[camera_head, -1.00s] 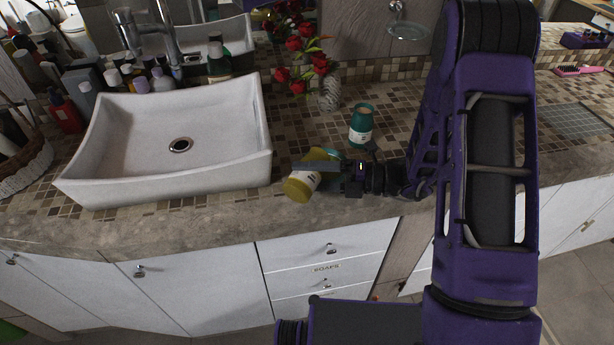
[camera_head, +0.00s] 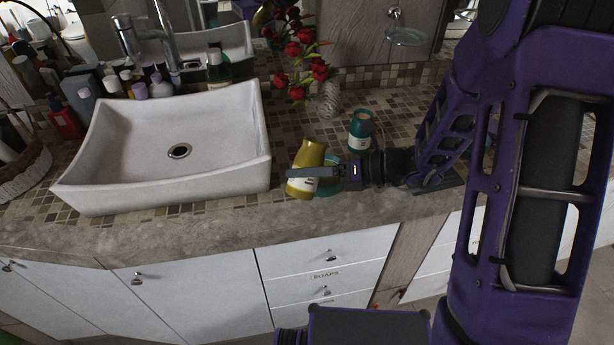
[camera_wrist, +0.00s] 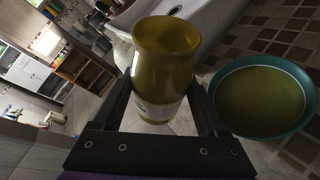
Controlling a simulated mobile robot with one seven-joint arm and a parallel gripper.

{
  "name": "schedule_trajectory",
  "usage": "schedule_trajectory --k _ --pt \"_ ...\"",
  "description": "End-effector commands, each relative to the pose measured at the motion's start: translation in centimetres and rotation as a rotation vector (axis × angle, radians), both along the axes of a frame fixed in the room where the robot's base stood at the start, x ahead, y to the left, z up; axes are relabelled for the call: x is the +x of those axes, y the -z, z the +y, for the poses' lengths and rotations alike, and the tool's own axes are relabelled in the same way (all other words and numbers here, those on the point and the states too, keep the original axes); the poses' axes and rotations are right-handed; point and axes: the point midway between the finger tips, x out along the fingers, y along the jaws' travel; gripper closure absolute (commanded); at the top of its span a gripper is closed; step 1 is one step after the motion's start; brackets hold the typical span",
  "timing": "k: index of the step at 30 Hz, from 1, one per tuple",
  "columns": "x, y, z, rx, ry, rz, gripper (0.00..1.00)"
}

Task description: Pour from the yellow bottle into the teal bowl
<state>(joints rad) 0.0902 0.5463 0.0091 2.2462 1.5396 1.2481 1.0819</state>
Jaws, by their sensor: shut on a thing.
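The yellow bottle (camera_head: 310,155) is held nearly upright with a slight tilt, its open mouth at the top. My gripper (camera_head: 314,173) is shut on it, with a finger across its side. In the wrist view the bottle (camera_wrist: 165,55) sits between the fingers, with a pale label low on its body. The teal bowl (camera_head: 329,190) is on the counter, partly hidden behind the bottle and gripper. In the wrist view the bowl (camera_wrist: 245,128) is at the right, beside the bottle and apart from it. Its inside looks olive-yellow.
A teal bottle (camera_head: 361,132) stands just behind my gripper. A vase (camera_head: 328,99) with red roses is farther back. The white sink (camera_head: 215,135) is close on the left. The counter's front edge (camera_head: 230,222) is near. Several toiletries crowd the back left.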

Motion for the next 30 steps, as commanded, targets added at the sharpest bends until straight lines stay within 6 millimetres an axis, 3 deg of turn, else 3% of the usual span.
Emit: schedule_trajectory --k 6,15,30 --pt "-0.1 -0.3 0.1 -0.119 0.0 -0.273 0.99" --pt "0.0 -1.2 0.0 -0.241 0.001 -0.546 0.99" --pt "0.0 -2.0 0.0 -0.274 0.0 -0.619 0.99"
